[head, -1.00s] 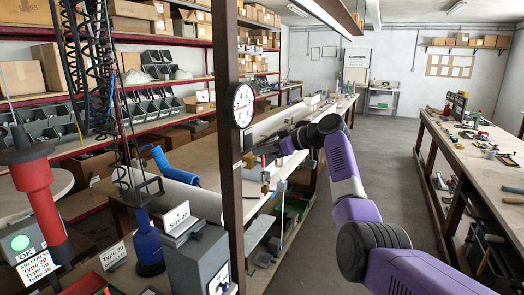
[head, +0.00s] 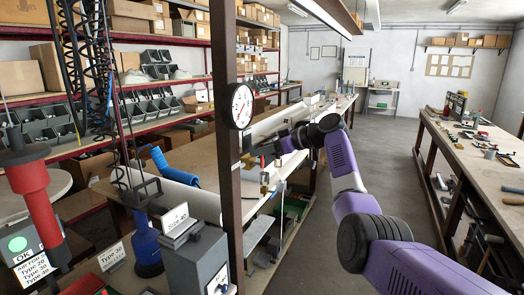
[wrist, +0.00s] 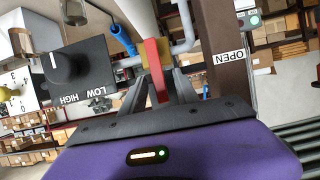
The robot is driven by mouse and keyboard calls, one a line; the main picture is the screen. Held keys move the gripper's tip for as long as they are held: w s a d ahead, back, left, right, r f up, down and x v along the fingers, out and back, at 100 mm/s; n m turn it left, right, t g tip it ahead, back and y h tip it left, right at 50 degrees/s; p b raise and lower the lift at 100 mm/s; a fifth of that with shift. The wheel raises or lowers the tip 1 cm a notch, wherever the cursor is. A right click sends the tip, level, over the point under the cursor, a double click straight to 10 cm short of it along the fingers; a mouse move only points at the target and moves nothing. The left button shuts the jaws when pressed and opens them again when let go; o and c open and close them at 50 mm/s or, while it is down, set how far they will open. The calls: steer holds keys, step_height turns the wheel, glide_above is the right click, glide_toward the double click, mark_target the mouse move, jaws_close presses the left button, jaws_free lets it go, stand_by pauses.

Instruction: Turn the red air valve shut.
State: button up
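The red air valve shows in the wrist view as a red lever (wrist: 153,66) on a brass body (wrist: 139,54), at the top centre. The two grey fingers of my gripper (wrist: 158,78) stand on either side of the lever. I cannot tell whether both fingers press on it. A white sign reading OPEN (wrist: 229,57), upside down in this view, is on the brown post to the right of the valve. In the head view my gripper (head: 262,153) is beside the post, above the workbench; the lever is mostly hidden there.
A round gauge (head: 239,106) is on the brown post (head: 229,190). A blue hose tool (head: 177,164) lies on the left bench. A black knob marked LOW and HIGH (wrist: 68,68) is close on the left in the wrist view. The aisle floor (head: 385,165) is clear.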

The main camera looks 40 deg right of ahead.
steer(key=shift+r, duration=0.1)
steer(key=b+v, duration=0.2)
steer(key=v, duration=0.5)
steer(key=shift+s+d, duration=0.2)
steer(key=shift+s, duration=0.15)
steer(key=shift+r, duration=0.1)
